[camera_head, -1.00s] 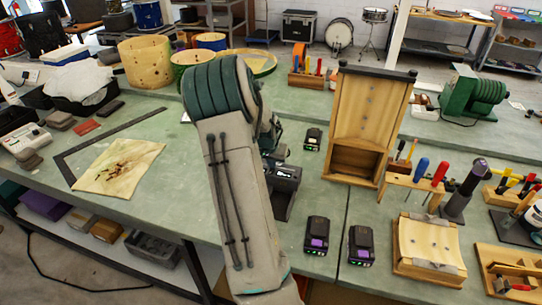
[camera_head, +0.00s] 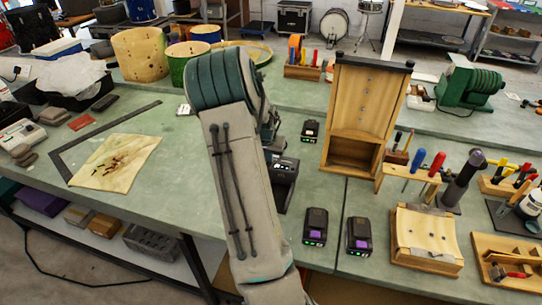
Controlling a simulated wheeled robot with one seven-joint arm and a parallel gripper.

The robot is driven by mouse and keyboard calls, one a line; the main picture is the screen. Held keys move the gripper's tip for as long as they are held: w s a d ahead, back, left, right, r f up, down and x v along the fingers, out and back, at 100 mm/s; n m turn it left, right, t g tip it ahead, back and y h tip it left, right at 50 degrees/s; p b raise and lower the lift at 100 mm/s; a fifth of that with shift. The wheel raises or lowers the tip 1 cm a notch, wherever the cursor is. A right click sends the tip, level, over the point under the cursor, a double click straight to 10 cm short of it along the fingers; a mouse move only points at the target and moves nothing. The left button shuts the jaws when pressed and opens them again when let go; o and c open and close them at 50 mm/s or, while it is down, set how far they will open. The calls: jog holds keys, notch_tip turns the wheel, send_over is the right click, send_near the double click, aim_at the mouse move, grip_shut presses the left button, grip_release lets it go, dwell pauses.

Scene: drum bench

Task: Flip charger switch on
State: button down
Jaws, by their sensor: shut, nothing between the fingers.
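The charger (camera_head: 284,184) appears to be the dark box on the green bench, right behind my arm. Its left part is hidden by my arm, and I cannot make out its switch. My gripper is hidden behind my own arm, so its fingers do not show. Two black battery packs with purple fronts, one on the left (camera_head: 315,226) and one on the right (camera_head: 358,236), stand on the bench to the right of the charger. A third, smaller-looking pack (camera_head: 310,131) stands farther back, with a green light.
A wooden cabinet-like piece (camera_head: 364,112) stands right of the charger. A tool rack (camera_head: 408,181) and a wooden block (camera_head: 425,238) are farther right. A stained cloth (camera_head: 115,163) lies on the left bench. The bench between cloth and arm is clear.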

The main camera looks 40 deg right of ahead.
jog(key=shift+s+a, duration=0.3)
jog(key=shift+a, duration=0.4)
jog(key=shift+d, duration=0.1)
jog(key=shift+r, duration=0.1)
jog(key=shift+r, duration=0.3)
jog(key=v, duration=1.3)
